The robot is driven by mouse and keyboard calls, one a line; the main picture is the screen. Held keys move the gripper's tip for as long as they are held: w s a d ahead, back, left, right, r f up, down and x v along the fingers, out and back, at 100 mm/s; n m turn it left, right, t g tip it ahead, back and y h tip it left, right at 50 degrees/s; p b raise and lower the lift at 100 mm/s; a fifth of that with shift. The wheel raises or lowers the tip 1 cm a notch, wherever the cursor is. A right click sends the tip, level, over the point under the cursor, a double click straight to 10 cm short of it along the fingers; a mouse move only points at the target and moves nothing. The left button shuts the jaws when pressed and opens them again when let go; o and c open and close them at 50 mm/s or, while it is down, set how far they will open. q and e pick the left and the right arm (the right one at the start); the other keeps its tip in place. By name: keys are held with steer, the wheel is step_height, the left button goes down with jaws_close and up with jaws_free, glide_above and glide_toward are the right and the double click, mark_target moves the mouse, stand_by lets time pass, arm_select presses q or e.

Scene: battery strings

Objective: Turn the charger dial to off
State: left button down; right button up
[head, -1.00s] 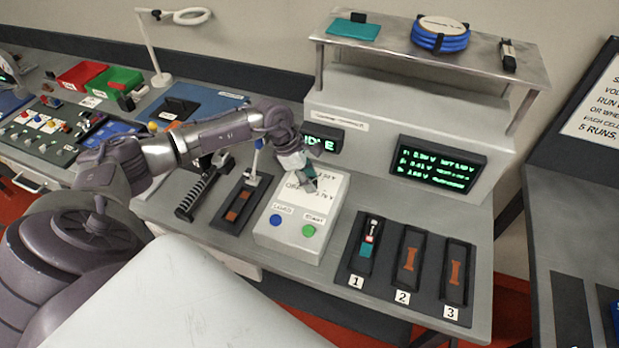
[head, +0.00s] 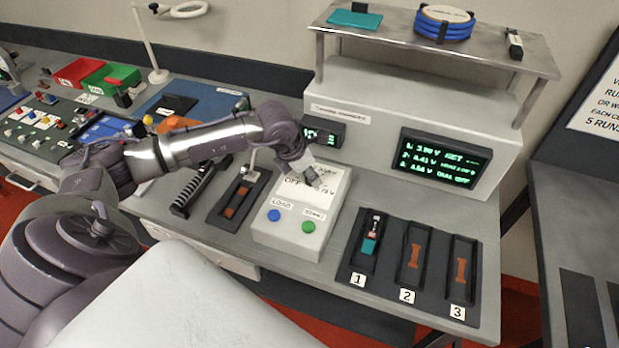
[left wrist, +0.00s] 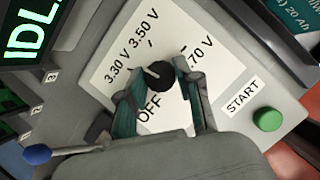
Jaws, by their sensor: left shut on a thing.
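The charger (head: 290,228) is a light grey box with a white dial panel. In the left wrist view, the black round dial (left wrist: 160,80) has a pale pointer line toward the upper left, roughly on the 3.30 V side. The OFF label (left wrist: 149,107) is below it, partly behind a finger. My left gripper (left wrist: 163,82) has its fingers on both sides of the dial and is shut on it. In the head view my left gripper (head: 312,180) hides the dial. My right gripper is not in view.
Numbered trays (head: 412,258) stand to the right, a black tray (head: 238,198) to the left. A display (head: 443,158) and a raised shelf (head: 400,47) are behind.

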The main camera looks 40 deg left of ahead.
arm_select(q)
steer(key=n+y+b, duration=0.1)
steer(key=n+b, duration=0.1)
steer(key=n+y+b, duration=0.1)
steer(key=n+b, duration=0.2)
steer(key=shift+d+f+n, duration=0.15)
steer(key=shift+n, duration=0.15)
steer(key=n+y+b, duration=0.1)
steer(key=n+b, duration=0.2)
steer(key=shift+w+d+n+y, duration=0.1)
steer(key=shift+n+y, duration=0.2)
steer(key=n+y+b, duration=0.1)
steer(key=n+b, duration=0.1)
steer(key=n, duration=0.1)
steer(key=shift+n+g, duration=0.3)
steer(key=shift+g, duration=0.1)
steer(key=shift+r+n+g+y+b, duration=0.2)
steer(key=shift+n+g+y+b, duration=0.25)
steer(key=shift+n, duration=1.35)
steer(key=c, duration=0.8)
jaws_free()
